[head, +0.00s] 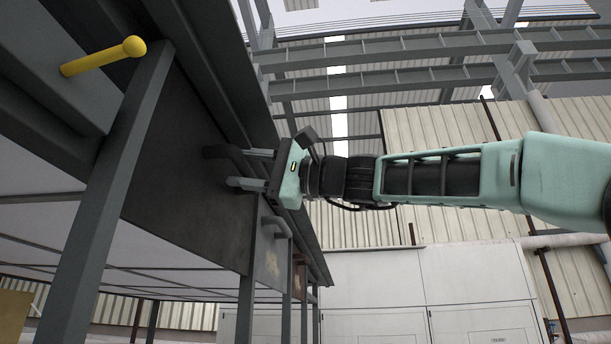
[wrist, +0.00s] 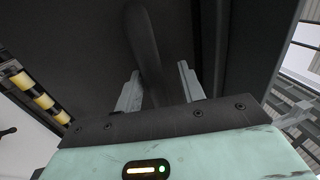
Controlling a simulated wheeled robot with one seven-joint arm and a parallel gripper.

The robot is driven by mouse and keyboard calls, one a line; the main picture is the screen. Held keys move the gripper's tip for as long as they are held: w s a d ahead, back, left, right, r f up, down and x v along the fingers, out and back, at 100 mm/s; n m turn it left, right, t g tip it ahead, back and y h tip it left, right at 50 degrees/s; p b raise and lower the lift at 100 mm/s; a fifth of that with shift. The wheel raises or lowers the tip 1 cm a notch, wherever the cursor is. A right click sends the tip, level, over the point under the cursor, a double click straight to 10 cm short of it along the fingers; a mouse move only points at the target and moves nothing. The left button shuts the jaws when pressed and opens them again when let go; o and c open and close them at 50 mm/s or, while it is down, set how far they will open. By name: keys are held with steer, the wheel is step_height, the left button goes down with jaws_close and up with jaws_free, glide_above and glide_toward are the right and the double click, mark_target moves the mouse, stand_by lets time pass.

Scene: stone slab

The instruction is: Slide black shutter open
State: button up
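The black shutter (head: 185,195) is a dark flat panel set in a grey metal frame on the left of the head view. It fills the background of the wrist view (wrist: 85,50). A black bar handle (head: 222,152) stands out from it; it also shows in the wrist view (wrist: 146,45). My gripper (head: 240,169) is at this handle, with its two grey fingers pointing at the panel. In the wrist view the handle runs between the fingers (wrist: 159,75), with a visible gap on the right side. The gripper is open. Contact at the left finger cannot be told.
A yellow round-ended lever (head: 105,56) sticks out at the upper left. A grey upright post (head: 105,190) stands left of the shutter. Another grey handle (head: 276,224) sits on a farther panel, below and right of my gripper. White cabinets (head: 375,290) stand behind.

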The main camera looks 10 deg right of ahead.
steer(key=b+v, duration=0.9)
steer(key=v, duration=0.8)
steer(key=shift+d, duration=0.2)
steer(key=shift+r, duration=0.1)
